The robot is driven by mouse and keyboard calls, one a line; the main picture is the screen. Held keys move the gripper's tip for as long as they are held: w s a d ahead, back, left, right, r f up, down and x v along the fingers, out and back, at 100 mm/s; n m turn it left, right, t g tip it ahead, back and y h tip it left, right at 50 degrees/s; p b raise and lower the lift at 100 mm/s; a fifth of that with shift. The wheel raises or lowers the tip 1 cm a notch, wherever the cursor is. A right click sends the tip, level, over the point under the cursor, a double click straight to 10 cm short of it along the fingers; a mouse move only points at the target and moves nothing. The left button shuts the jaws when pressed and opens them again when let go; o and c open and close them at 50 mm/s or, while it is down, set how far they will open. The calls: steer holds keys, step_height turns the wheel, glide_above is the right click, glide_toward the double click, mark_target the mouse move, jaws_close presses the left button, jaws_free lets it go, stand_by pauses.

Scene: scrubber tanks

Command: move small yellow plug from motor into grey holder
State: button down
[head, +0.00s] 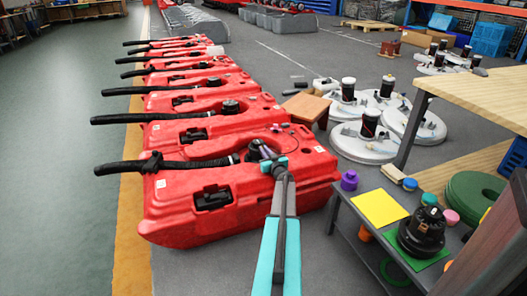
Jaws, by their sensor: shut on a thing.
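A black motor-like unit (422,232) stands on a green square on the low table at the lower right. I cannot make out a small yellow plug on it or a grey holder. My gripper (264,155) is far left of that unit, over the top of the nearest red tank (240,200). It is shut on a small dark piece beside the end of the black hose (180,164). Some purple shows at the fingertips. The fingers and the piece are too small to show the grip clearly.
Several red tanks with black hoses stand in a row. The low table (350,228) bears a yellow sheet (379,208), a purple knob (349,180) and a green disc (474,196). White round units (352,143) stand on the floor behind. Green floor (60,180) is clear at left.

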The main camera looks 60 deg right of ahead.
steer(key=shift+f, duration=0.1)
steer(key=c, duration=1.8)
jaws_free()
steer(key=shift+r, duration=0.2)
steer(key=p+v, duration=0.1)
steer(key=v, duration=0.2)
steer(key=p+v, duration=0.1)
steer(key=v, duration=0.2)
steer(key=p+v, duration=0.1)
steer(key=v, duration=0.3)
steer(key=shift+r, duration=0.35)
steer(key=shift+p+v, duration=0.3)
steer(key=shift+v, duration=0.75)
steer(key=shift+f, duration=0.1)
